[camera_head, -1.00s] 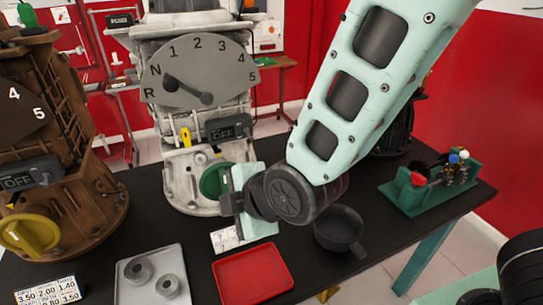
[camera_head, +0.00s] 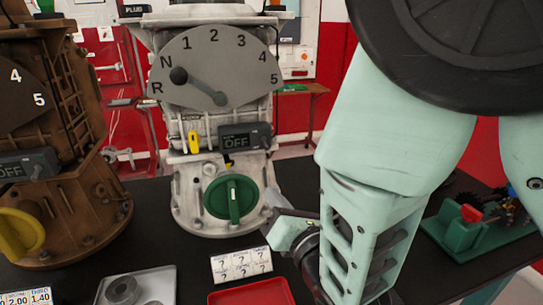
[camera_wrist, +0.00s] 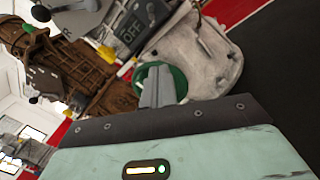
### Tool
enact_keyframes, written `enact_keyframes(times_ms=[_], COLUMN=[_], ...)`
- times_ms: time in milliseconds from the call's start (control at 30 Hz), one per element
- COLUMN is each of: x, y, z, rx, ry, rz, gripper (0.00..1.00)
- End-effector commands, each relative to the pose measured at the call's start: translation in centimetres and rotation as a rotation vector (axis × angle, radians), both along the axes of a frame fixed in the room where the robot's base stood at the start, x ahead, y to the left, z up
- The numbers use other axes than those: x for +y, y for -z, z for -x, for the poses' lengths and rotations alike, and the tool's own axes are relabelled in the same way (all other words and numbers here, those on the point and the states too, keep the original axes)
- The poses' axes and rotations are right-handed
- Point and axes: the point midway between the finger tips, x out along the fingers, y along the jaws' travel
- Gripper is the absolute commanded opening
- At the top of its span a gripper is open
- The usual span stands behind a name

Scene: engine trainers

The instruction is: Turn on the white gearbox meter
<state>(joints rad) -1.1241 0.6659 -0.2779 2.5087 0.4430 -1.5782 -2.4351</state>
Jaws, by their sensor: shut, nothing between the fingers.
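The white gearbox (camera_head: 185,185) stands on the black table. Its dark meter box (camera_head: 240,138) reads OFF and has a small lever at its right end; it also shows in the wrist view (camera_wrist: 135,30). Below it is a green round knob (camera_head: 230,197) with its grip bar upright. My gripper (camera_head: 270,203) is shut and empty, to the right of the green knob and lower than the meter. In the wrist view my shut fingers (camera_wrist: 158,86) overlap the green knob (camera_wrist: 180,80) in the picture; I cannot tell contact there.
A brown gearbox (camera_head: 70,190) with its own OFF meter (camera_head: 28,163) and yellow knob stands at left. A label card (camera_head: 241,264), a red tray (camera_head: 250,294) and a grey tray (camera_head: 160,287) lie in front. A green stand (camera_head: 470,236) is at right.

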Motion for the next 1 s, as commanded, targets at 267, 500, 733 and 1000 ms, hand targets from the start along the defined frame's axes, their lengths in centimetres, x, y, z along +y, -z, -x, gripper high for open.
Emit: enact_keyframes(times_ms=[267,500,733,1000], x=[0.3,2.0,4.1,2.6], y=[-0.1,-0.4,-0.7,-3.2], z=[-0.6,-4.1,-8.3,-8.6], rx=[0.003,0.002,0.003,0.004], ry=[0.000,0.002,0.001,0.001], rz=[-0.003,-0.004,-0.004,-0.003], gripper=[0.00,0.00,0.00,0.00])
